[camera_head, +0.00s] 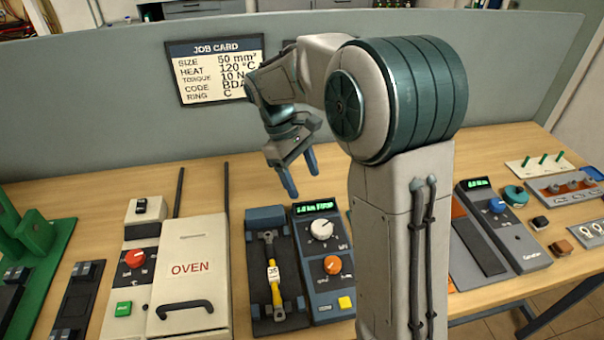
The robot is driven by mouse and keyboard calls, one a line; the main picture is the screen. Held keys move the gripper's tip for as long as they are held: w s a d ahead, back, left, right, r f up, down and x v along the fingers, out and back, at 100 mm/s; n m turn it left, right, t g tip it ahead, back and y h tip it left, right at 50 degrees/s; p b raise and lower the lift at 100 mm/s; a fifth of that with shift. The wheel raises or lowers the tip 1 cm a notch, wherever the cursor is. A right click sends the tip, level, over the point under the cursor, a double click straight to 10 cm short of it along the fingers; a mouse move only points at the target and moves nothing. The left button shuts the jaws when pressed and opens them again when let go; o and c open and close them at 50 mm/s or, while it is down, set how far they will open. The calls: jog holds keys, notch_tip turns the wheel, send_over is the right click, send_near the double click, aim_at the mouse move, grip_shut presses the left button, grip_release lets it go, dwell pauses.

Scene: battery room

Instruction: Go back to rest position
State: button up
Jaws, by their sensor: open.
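My gripper (299,178) hangs in the air above the back of the workbench, in front of the grey partition. Its two blue fingers point down and are apart, with nothing between them. My arm rises from the front of the view, bends at a large teal and grey joint, and reaches left to the gripper. The arm hides part of the bench at right of centre and the right edge of the job card (212,70).
Below the gripper stand a dark cradle (265,215) holding a yellow-sleeved cable and a tester (330,262) with knobs. An oven (190,268) with a handle is to the left. A green press (35,235) is far left. Another device (503,235) and small parts are right.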

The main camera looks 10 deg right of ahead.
jog(key=shift+a+r, duration=0.1)
jog(key=shift+r, duration=0.1)
dwell(0.4)
jog(key=s+d+m+t+y, duration=0.1)
jog(key=s+d+m+t, duration=0.1)
jog(key=s, duration=0.7)
jog(key=s+d+r+m+t+y, duration=0.1)
jog(key=s+d+m+t+y, duration=0.1)
jog(key=s+m+t, duration=0.2)
jog(key=s+m, duration=0.3)
jog(key=s, duration=0.2)
jog(key=shift+s+d, duration=0.25)
dwell(1.2)
